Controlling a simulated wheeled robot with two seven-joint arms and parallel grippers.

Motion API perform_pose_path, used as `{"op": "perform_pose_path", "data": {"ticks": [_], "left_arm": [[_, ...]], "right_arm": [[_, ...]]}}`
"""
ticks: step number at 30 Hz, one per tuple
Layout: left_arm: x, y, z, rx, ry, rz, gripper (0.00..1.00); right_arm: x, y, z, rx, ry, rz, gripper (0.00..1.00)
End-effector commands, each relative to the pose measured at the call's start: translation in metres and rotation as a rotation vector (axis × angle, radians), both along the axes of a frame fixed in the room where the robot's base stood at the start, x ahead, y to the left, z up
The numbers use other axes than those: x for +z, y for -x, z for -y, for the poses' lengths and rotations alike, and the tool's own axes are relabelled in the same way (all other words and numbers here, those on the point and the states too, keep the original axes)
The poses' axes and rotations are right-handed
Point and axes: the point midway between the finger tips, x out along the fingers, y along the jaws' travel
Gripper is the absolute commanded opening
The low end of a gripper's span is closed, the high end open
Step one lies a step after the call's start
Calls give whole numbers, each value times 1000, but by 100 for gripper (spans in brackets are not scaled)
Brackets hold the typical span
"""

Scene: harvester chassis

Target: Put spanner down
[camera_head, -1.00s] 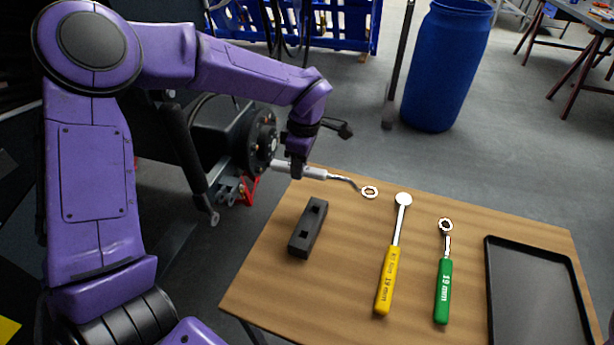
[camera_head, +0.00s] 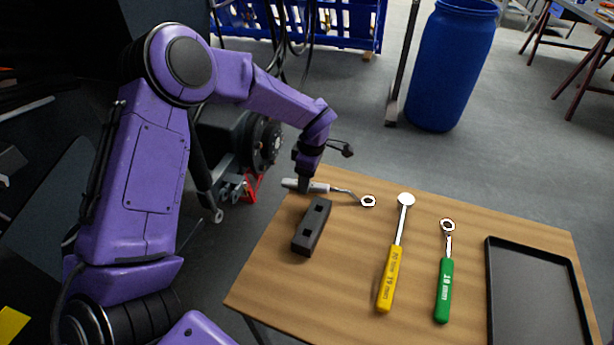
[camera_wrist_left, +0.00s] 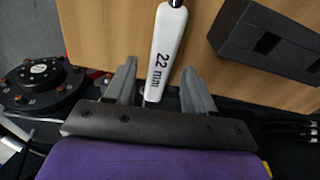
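The white-handled spanner (camera_head: 318,187) is at the far left corner of the wooden table (camera_head: 265,270), ring end pointing right over the wood. It appears to lie on the top, with its handle end at the table edge. My left gripper (camera_head: 304,186) is over the handle. In the left wrist view, the handle (camera_wrist_left: 168,50), marked 22 mm, runs between my two fingers (camera_wrist_left: 158,85). The fingers stand apart, with a gap visible on the handle's left side; contact on the right side is unclear. My right gripper is not in view.
A dark block with square holes (camera_head: 311,228) lies close in front of the spanner. A yellow-handled spanner (camera_head: 390,280), a green-handled spanner (camera_head: 443,290) and a black tray (camera_head: 535,300) are further right. The chassis hub (camera_head: 266,143) stands behind the table's left edge.

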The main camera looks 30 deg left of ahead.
Motion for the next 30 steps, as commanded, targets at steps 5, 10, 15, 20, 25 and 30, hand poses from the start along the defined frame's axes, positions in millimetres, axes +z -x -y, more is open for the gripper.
{"op": "perform_pose_path", "data": {"ticks": [5, 10, 15, 20, 25, 30], "left_arm": [[0, 0, 0, 0, 0, 0, 54], [10, -1, 1, 0, 1, 2, 54], [50, -2, 5, 1, 2, 6, 54], [90, -3, 9, 1, 2, 4, 54], [117, -3, 12, 0, 1, 1, 54], [124, -3, 12, 0, 0, 1, 54]], "right_arm": [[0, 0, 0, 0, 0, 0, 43], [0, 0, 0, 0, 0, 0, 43], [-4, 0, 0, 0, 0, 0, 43], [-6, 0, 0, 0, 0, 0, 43], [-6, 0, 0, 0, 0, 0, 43], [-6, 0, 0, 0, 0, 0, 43]]}}
